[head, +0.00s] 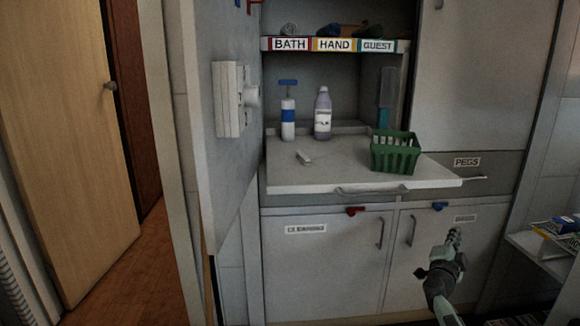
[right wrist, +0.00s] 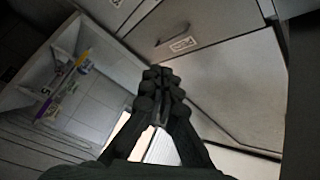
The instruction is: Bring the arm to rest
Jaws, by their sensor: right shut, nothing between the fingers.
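My right gripper (head: 453,240) shows at the lower right of the head view, in front of the lower cabinet doors. It is shut and holds nothing. In the right wrist view my right gripper (right wrist: 160,80) has its dark fingers together, with a cabinet front behind them. My left gripper is in neither view.
An open door (head: 222,130) stands left. A side shelf (head: 545,250) with boxes is right.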

